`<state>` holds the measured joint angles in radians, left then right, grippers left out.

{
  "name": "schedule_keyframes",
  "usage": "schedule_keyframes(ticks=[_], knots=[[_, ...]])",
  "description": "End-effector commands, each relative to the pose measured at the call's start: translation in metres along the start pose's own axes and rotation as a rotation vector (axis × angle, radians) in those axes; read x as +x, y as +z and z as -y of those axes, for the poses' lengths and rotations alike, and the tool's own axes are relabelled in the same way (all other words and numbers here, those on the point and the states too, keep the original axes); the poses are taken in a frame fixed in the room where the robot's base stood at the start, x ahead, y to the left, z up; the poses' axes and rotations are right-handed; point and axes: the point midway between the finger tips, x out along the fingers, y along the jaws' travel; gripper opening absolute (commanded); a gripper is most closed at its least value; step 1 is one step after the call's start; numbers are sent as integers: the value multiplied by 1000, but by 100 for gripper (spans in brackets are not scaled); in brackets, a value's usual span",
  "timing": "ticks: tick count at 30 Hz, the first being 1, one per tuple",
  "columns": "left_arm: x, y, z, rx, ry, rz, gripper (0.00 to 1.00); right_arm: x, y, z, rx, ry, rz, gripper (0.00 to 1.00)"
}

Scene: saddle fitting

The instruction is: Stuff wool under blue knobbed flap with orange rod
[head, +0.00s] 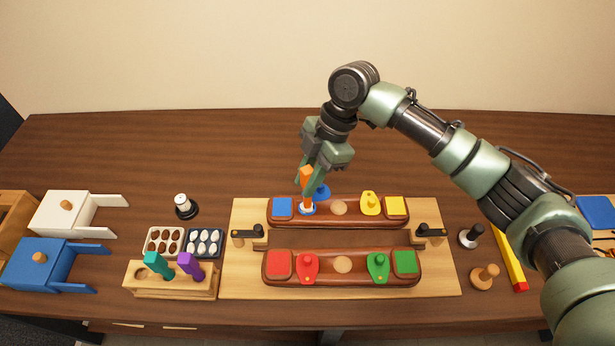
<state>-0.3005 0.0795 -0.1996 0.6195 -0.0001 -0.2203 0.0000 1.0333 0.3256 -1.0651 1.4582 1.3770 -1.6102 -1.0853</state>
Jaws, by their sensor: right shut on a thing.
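My right gripper (312,168) comes down from above over the left end of the back brown saddle panel (360,221). It is shut on the orange rod (306,178), which stands roughly upright. The rod's lower end is at a small white and blue spot (307,209) beside the blue square (282,207). The white there may be wool, but it is too small to tell. A blue knobbed piece, apparently the flap (322,192), shows just behind the rod, partly hidden by it. White wool-like lumps (205,242) lie in a dark tray. My left gripper is out of view.
A wooden rack (172,288) holds teal (157,264) and purple (189,264) rods. The front panel (342,282) carries red and green flaps; a yellow flap (369,202) is at the back right. Black clamps (430,231) flank the panels.

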Motion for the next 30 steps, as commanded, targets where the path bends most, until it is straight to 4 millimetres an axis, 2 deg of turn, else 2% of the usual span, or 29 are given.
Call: schedule_keyframes(ticks=[30], knots=[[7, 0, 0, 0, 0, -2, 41, 18, 7, 0, -1, 2, 0, 0]])
